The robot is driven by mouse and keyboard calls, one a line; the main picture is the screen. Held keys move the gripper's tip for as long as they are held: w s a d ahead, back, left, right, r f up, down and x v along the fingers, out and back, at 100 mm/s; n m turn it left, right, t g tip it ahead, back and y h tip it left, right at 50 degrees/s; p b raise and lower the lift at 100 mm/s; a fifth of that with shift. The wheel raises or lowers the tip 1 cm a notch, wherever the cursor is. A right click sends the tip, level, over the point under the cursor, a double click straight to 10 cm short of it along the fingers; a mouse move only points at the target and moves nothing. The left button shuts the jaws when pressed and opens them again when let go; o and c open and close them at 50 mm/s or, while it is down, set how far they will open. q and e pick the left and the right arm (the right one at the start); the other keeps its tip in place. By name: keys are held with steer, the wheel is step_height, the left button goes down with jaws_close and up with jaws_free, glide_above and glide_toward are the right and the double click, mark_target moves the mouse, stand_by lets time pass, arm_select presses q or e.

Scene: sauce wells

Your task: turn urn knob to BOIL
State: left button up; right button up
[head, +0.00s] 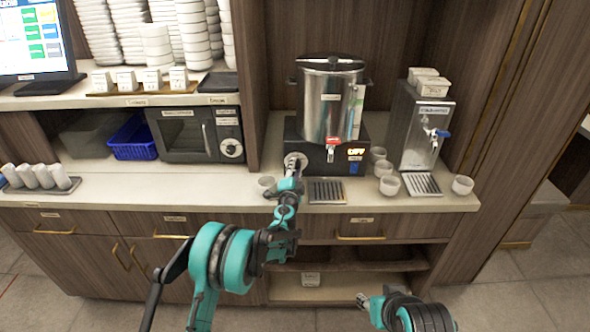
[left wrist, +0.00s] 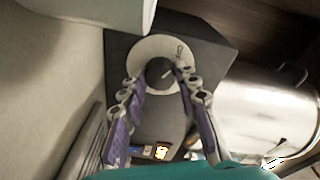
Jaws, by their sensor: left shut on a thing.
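The steel urn (head: 331,100) stands on a black base on the counter. Its knob sits on a pale round dial (head: 295,158) at the base's left front. My left gripper (head: 292,176) reaches up to the dial and covers most of the knob. In the left wrist view the dark knob (left wrist: 159,72) is between the fingers of my left gripper (left wrist: 158,80), which is shut on it. The dial markings are too small to read. An orange display (head: 356,152) on the base seems to read OFF. My right gripper (head: 364,301) is low, away from the counter; its jaws are unclear.
A red-handled tap (head: 332,143) is right of the dial, above a drip tray (head: 326,191). Several white cups (head: 389,185) and a dispenser with a blue lever (head: 424,130) stand to the right. A microwave (head: 197,134) is left. The counter front-left is mostly clear.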

arm_select(q)
steer(key=m, duration=0.5)
steer(key=shift+r+m+g, duration=0.1)
steer(key=shift+m+g, duration=0.2)
steer(key=m+y, duration=0.1)
steer(key=m, duration=0.5)
steer(key=shift+d+b, duration=0.1)
steer(key=shift+b, duration=0.2)
steer(key=m+y, duration=0.1)
steer(key=m, duration=0.3)
steer(key=shift+d+m+g, duration=0.1)
steer(key=shift+m+g, duration=0.2)
steer(key=shift+m, duration=0.1)
steer(key=m+y, duration=0.1)
steer(key=m, duration=0.4)
steer(key=shift+d+b, duration=0.1)
steer(key=shift+b, duration=0.3)
steer(key=o, duration=1.2)
steer(key=shift+c, duration=0.2)
